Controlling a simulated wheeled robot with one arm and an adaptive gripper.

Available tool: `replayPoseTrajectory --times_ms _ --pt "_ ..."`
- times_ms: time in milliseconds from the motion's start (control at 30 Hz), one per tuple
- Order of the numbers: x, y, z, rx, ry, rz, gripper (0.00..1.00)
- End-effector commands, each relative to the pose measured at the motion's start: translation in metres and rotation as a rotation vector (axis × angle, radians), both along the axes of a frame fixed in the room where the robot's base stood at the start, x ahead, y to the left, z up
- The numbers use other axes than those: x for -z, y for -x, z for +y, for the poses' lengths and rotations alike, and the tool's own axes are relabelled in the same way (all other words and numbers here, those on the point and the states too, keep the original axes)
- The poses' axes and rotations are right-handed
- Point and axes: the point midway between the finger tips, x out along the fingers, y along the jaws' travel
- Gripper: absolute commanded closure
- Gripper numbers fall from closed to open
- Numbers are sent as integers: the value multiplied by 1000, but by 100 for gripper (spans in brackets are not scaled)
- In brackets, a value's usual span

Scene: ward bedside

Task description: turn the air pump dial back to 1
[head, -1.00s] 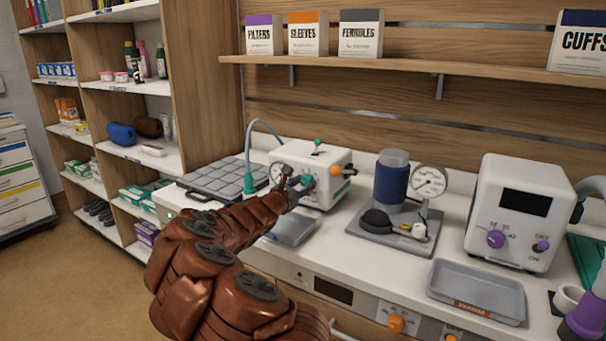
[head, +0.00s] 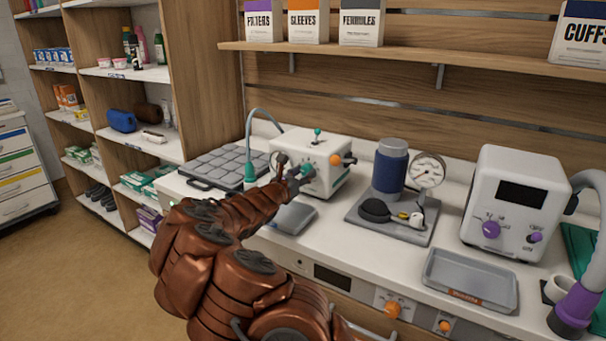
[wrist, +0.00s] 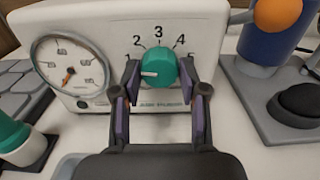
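The air pump (head: 322,143) is a white box on the counter, with a round gauge on the left of its front. In the wrist view its green dial (wrist: 158,68) sits below the printed numbers 2, 3 and 4. The dial's white pointer points left, toward the partly hidden 1. My gripper (wrist: 160,72) has a finger on either side of the dial, with small gaps showing, so it looks open around it. In the head view my gripper is at the pump's front, largely covering the dial.
A grey tray (head: 292,217) lies in front of the pump. A grey segmented pad (head: 215,166) is to its left. A gauge stand with a blue cylinder (head: 390,172) is to its right. Farther right are a white device (head: 515,200) and another tray (head: 470,281).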

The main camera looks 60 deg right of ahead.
Motion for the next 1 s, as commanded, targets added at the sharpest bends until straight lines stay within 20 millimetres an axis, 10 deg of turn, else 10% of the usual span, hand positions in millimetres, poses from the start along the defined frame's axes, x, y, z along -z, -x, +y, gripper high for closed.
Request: replayPoseTrajectory --times_ms 567,1000 --pt "0 0 3 -1 1 1 35" --pt "-1 1 49 0 2 0 35"
